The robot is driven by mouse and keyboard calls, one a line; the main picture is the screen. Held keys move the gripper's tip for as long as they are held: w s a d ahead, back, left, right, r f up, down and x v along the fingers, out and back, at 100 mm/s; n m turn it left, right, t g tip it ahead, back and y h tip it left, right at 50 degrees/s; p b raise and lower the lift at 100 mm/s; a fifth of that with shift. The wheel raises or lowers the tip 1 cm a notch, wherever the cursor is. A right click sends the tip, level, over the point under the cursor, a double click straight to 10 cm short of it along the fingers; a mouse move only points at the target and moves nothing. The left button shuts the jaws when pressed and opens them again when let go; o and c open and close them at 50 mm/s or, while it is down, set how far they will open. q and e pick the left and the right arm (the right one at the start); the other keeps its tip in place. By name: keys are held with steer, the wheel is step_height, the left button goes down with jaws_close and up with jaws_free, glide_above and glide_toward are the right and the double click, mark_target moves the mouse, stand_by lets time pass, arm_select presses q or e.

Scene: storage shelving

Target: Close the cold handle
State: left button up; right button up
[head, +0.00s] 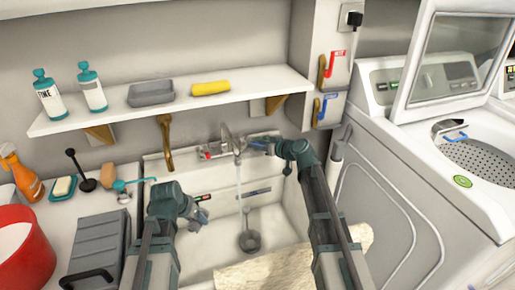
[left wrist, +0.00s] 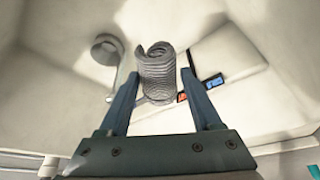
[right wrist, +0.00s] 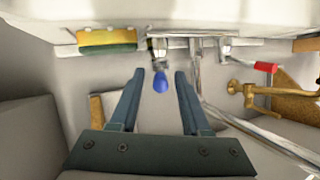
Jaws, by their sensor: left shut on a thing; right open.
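The cold handle (right wrist: 160,82) has a blue end and shows between my right gripper's fingers in the right wrist view. My right gripper (right wrist: 158,75) is open around it; contact cannot be told. In the head view my right gripper (head: 259,145) is at the right side of the faucet (head: 228,145). Water runs from the faucet into the sink (head: 215,258). The red-ended hot handle (right wrist: 266,66) is farther right in the right wrist view. My left gripper (left wrist: 160,75) is shut on a grey coil-like object (left wrist: 157,78), held over the sink.
A shelf (head: 185,98) with bottles, a grey dish and a yellow roll runs above the faucet. Red (head: 328,65) and blue (head: 324,107) levers are on the right wall. A washing machine (head: 400,185) stands right. A red tub (head: 25,245) is left.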

steer(key=shift+w+a+f, duration=0.15)
steer(key=shift+w+a, duration=0.15)
jaws_close()
stand_by(1.4)
